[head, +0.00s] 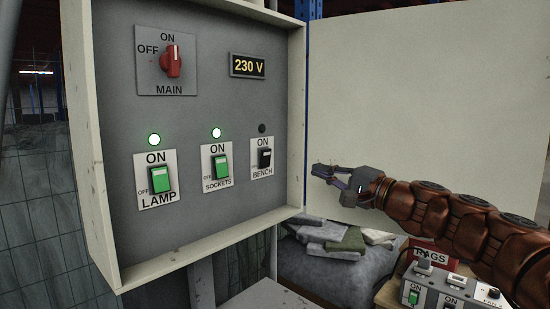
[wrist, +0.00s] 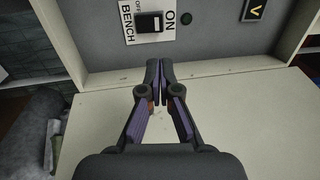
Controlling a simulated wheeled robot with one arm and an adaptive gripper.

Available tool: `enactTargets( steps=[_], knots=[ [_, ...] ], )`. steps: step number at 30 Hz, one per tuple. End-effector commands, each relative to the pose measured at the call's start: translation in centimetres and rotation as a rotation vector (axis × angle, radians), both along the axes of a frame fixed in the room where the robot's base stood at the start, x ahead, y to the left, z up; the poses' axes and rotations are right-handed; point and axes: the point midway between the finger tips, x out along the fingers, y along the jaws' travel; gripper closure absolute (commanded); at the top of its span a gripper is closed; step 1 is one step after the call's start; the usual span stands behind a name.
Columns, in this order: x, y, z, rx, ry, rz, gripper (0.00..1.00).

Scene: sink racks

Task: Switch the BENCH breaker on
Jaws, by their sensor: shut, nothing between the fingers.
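The BENCH breaker (head: 265,159) is a small black switch on a white plate, rightmost in the lower row of the grey panel. The round indicator (head: 262,128) above it is dark. In the wrist view the breaker (wrist: 150,23) shows sideways near the top, with its dark indicator (wrist: 186,17) to the right. My gripper (head: 317,168) is right of the breaker, in front of the open cabinet door, and apart from the panel. In the wrist view its fingers (wrist: 160,64) are together, empty, and below the breaker plate.
The LAMP breaker (head: 160,179) and SOCKETS breaker (head: 220,167) are green with lit indicators. The red MAIN knob (head: 173,61) and a 230 V display (head: 247,66) are above. The cabinet door (head: 420,90) stands open at right. A switch box (head: 440,288) is lower right.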

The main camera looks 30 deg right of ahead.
Motion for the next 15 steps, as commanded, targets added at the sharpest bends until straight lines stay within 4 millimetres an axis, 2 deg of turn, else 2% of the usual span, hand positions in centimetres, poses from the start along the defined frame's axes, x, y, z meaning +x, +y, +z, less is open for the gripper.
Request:
enactTargets(
  steps=[9,15],
  knots=[
    [0.2,0.2,0.0,-0.002,0.003,0.004,1.00],
    [1.9,0.6,0.3,-0.002,0.005,0.006,1.00]
  ],
)
